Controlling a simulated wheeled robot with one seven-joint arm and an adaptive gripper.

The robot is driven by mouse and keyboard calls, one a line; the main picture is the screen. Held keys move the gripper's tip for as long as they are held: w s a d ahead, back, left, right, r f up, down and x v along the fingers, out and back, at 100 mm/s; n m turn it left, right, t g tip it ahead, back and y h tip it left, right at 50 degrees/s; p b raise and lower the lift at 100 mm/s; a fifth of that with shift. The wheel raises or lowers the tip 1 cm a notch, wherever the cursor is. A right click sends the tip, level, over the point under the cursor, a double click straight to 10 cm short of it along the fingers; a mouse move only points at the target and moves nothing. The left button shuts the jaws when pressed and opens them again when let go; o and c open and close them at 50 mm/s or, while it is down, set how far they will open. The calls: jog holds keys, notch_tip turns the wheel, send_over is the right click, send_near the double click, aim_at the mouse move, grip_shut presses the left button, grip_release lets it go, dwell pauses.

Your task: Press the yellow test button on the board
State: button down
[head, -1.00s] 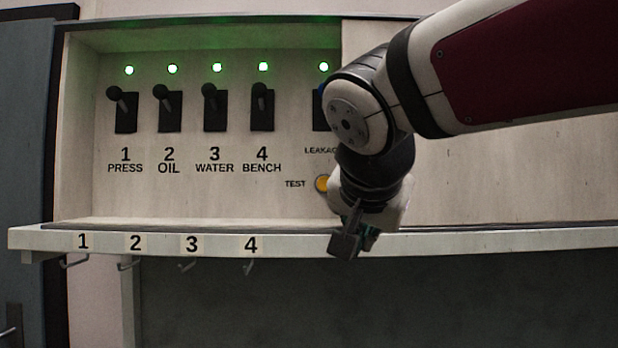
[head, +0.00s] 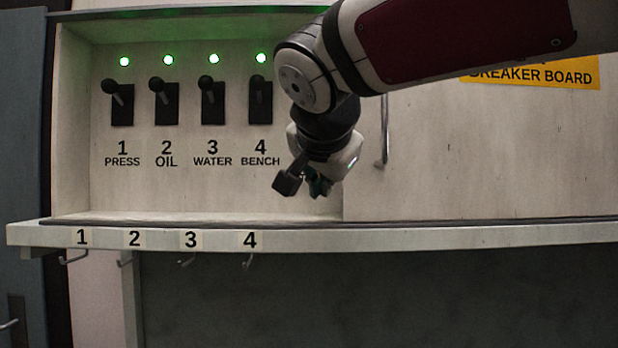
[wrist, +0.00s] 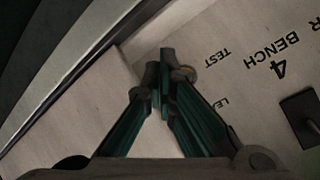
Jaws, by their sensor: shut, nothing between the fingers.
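The yellow test button (wrist: 190,72) shows in the wrist view only as a small rounded edge behind the right fingertip. In the head view it is hidden behind my gripper and wrist. My gripper (head: 303,186) is in front of the board (head: 200,190), to the right of the BENCH label and above the shelf. In the wrist view its two green fingers meet at the tips (wrist: 162,75), shut and empty, close beside the button. I cannot tell whether a finger touches the button. The TEST label (wrist: 229,60) shows just beyond the fingertips.
Several black levers, such as the BENCH lever (head: 260,97), stick out left of my gripper under lit green lamps. A shelf edge (head: 400,238) with hooks runs below. A panel with a vertical handle (head: 385,130) and a yellow BREAKER BOARD sign (head: 535,74) is on the right.

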jog(key=w, duration=0.7)
jog(key=shift+w, duration=0.35)
jog(key=shift+w, duration=0.1)
dwell(1.1)
jog(key=shift+w, duration=0.3)
